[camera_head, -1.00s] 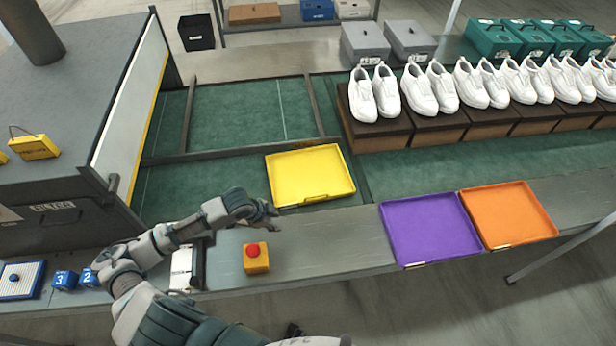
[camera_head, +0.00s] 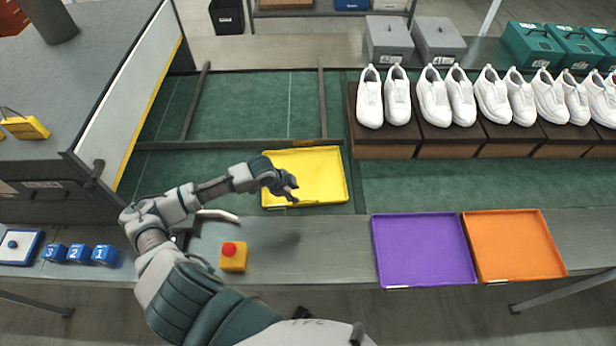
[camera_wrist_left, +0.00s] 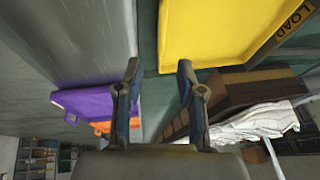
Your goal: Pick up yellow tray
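The yellow tray (camera_head: 318,172) lies flat on the green conveyor surface, close to the grey front ledge. In the head view my left gripper (camera_head: 292,190) is over the tray's front left part and hides some of it. In the left wrist view the yellow tray (camera_wrist_left: 215,30) fills the top right, beyond the fingers. The two fingers of my left gripper (camera_wrist_left: 158,80) stand apart with nothing between them, and the tray is not in its grasp. My right gripper is not in view.
A purple tray (camera_head: 424,250) and an orange tray (camera_head: 514,246) lie on the grey ledge at right. A yellow box with a red button (camera_head: 233,256) stands left of them. White shoes (camera_head: 434,97) stand on brown boxes (camera_head: 450,138) behind. Dark rails (camera_head: 240,144) cross the green surface.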

